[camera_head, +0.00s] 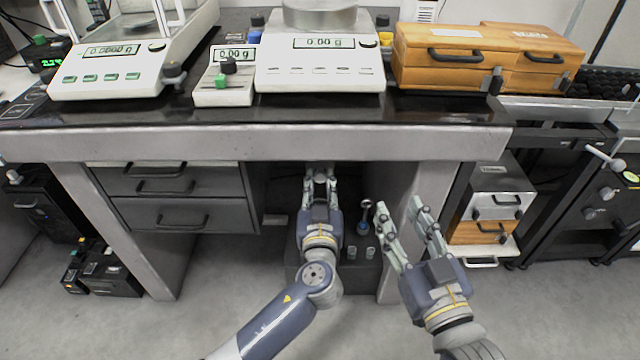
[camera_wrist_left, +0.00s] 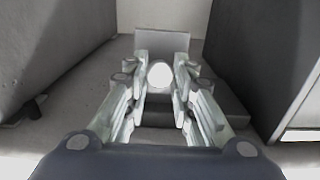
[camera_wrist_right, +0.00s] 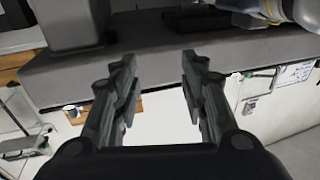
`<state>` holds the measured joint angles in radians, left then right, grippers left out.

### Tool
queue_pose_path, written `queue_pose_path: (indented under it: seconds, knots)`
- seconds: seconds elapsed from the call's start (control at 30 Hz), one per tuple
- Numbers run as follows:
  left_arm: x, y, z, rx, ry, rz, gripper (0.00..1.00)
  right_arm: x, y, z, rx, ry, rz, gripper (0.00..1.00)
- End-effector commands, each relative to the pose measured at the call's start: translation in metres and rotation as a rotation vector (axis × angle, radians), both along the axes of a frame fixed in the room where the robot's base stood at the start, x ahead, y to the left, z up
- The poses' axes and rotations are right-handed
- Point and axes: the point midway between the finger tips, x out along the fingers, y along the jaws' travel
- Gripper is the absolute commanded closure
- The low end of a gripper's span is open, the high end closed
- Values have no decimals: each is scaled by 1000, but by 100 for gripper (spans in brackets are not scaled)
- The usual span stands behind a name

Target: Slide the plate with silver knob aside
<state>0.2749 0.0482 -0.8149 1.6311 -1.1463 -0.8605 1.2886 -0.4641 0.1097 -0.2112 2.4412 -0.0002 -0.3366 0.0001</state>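The silver knob (camera_wrist_left: 159,74) shows as a bright round ball in the left wrist view. Behind it stands a light grey upright plate (camera_wrist_left: 178,42), under the table. My left gripper (camera_head: 320,174) reaches under the table in the head view. The fingers hide most of the knob and plate in the head view. My right gripper (camera_head: 398,212) is open and empty in front of the table's right leg; its spread fingers also show in the right wrist view (camera_wrist_right: 160,75).
A dark block (camera_head: 360,275) under the table carries small metal pieces and a blue-based part with a round top (camera_head: 366,205). A drawer unit (camera_head: 185,200) stands to the left, a table leg (camera_head: 408,185) to the right. Balances (camera_head: 320,75) and wooden cases (camera_head: 450,70) stand on top.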

Motion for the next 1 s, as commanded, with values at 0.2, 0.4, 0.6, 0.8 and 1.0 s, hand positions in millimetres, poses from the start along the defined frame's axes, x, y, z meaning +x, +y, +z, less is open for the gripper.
queue_pose_path:
  seconds: [0.2, 0.4, 0.6, 0.8, 1.0]
  knots:
    - [0, 9, -2, 1, 2, 2, 100, 0, 0, -1, 0, -2, 0, 60]
    - [0, 54, -2, 0, 1, 4, 100, 0, 2, 16, 24, -90, 4, 60]
    - [0, 84, 0, 0, -1, 2, 100, -2, 3, 25, 35, -133, 7, 60]
    - [0, 87, 0, 0, -1, 1, 100, -2, 3, 27, 36, -137, 7, 60]
    - [0, 86, 1, 0, -2, 1, 61, -2, 3, 27, 36, -137, 7, 60]
